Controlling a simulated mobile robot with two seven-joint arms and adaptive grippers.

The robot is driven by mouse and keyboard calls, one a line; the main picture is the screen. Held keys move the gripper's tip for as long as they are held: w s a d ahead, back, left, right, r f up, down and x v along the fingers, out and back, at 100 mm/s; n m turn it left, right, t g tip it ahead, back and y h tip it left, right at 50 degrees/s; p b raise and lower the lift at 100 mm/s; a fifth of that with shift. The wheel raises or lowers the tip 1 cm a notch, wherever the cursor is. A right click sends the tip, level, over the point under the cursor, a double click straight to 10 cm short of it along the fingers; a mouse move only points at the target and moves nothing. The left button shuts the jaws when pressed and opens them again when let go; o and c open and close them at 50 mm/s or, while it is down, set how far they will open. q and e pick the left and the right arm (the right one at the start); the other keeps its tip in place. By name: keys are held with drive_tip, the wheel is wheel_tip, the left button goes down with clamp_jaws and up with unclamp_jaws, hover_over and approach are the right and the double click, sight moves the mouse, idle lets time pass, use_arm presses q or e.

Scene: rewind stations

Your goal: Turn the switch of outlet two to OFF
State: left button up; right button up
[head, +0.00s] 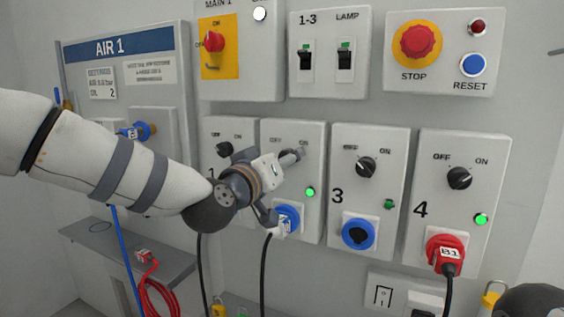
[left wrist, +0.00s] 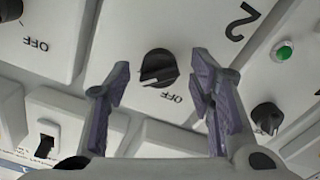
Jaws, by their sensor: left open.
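The outlet two panel (head: 313,140) is a pale box with a lit green lamp (head: 310,192). My left gripper (head: 282,187) is in front of it and hides its switch and number in the head view. In the left wrist view, the black round switch (left wrist: 158,67) shows between the two open fingertips of the left gripper (left wrist: 161,68). The number 2 and the word OFF stand beside it. My right gripper is out of view.
Outlet three (head: 398,150) and outlet four (head: 490,150) are to the right. Outlet one's switch (head: 224,149) is left. The stop button (head: 416,42) is above right.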

use_arm(q)
drive_tip(key=c, duration=1.1)
drive_tip(key=shift+c, duration=0.2)
drive_tip(key=shift+f+n, duration=0.15)
drive_tip(key=shift+n, duration=8.75)
